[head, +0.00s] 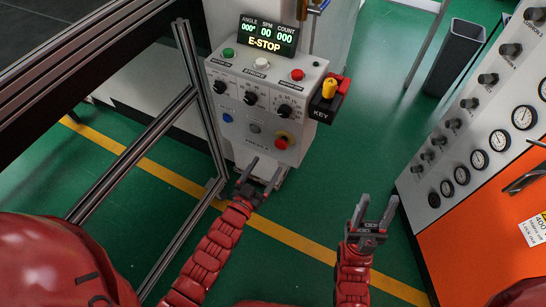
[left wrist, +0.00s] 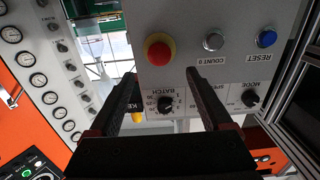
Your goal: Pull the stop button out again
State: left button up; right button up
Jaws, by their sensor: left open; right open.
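The red stop button (head: 282,142) with its yellow collar is at the lower right of the grey control panel (head: 235,105). I cannot tell whether the button is pressed in. The panel's display (head: 268,35) reads E-STOP. My right gripper (head: 378,205) is open and empty, low on the right.
A yellow key knob (head: 329,89) sits on the black KEY box at the panel's right side. A metal frame post (head: 205,110) stands left of the panel. An orange cabinet with gauges (head: 480,205) is on the right. Green floor (head: 360,130) is open between.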

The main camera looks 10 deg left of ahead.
pick_arm(q)
jog(key=v, duration=0.9)
jog(key=shift+s+b, duration=0.2)
jog(key=shift+b, duration=0.2)
jog(key=shift+r, duration=0.2)
